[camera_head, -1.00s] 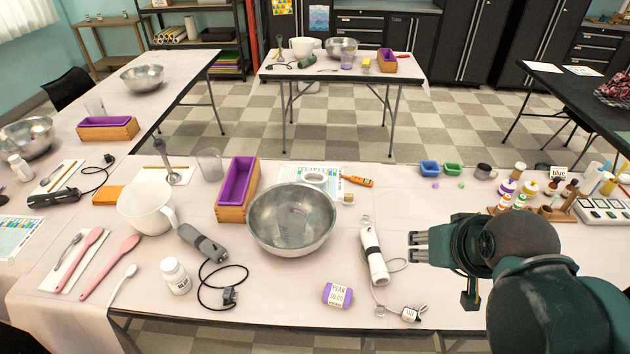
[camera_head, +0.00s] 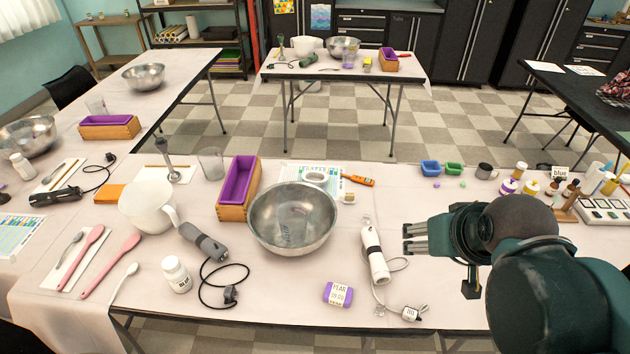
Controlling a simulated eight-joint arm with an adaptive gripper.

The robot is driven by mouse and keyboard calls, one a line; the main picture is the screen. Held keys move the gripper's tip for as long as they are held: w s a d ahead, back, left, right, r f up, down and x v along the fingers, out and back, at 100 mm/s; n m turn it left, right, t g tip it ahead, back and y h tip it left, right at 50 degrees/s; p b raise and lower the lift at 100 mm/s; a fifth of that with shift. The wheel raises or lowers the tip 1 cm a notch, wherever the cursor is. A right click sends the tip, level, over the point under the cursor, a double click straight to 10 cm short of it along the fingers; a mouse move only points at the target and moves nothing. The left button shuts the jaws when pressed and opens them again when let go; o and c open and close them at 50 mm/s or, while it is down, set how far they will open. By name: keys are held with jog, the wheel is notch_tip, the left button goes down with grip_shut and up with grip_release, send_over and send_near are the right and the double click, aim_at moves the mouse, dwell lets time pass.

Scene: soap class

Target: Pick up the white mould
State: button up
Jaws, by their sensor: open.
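A small white oval thing (camera_head: 315,176), which looks like the white mould, lies on a printed sheet behind the large metal bowl. Its inside looks grey. My gripper (camera_head: 407,238) is open with nothing between its fingers. It points left over the right half of the near table, right of the white hand blender. It is apart from the mould, to its right and nearer to me. The bowl stands between me and the mould but leaves it in view.
The metal bowl (camera_head: 292,218) and a wooden box with purple lining (camera_head: 238,188) stand near the mould. An orange tool (camera_head: 357,181) and a small jar lie to its right. The white blender (camera_head: 374,255) and its cable lie left of my gripper. Bare cloth lies behind my gripper.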

jog(key=w+a+r+n+g+p, duration=0.1)
jog(key=w+a+r+n, duration=0.15)
jog(key=w, duration=0.55)
jog(key=w+a+r+n+g, duration=0.1)
jog(key=w+a+r+n, duration=0.15)
jog(key=w, duration=0.45)
jog(key=w+a+f+n+g+p, duration=0.1)
jog(key=w+a+n, duration=0.15)
jog(key=w, duration=0.65)
jog(key=w+a+f+n+g, duration=0.1)
jog(key=w+a, duration=0.3)
jog(key=w, duration=0.4)
jog(key=w+a+f+n+g+p, duration=0.1)
jog(key=w+a+f+n, duration=0.2)
jog(key=w+a+f, duration=0.5)
jog(key=w+a+f+n+g+p, duration=0.1)
jog(key=w+a+f+n, duration=0.3)
jog(key=w+a+f, duration=0.5)
jog(key=w+f+g, duration=0.1)
jog(key=w+f, duration=0.3)
jog(key=f, duration=0.3)
jog(key=shift+f, duration=0.15)
jog(key=shift+n, duration=0.25)
jog(key=shift+f+b, duration=0.3)
jog(key=shift+f, duration=0.95)
jog(key=shift+f, duration=0.1)
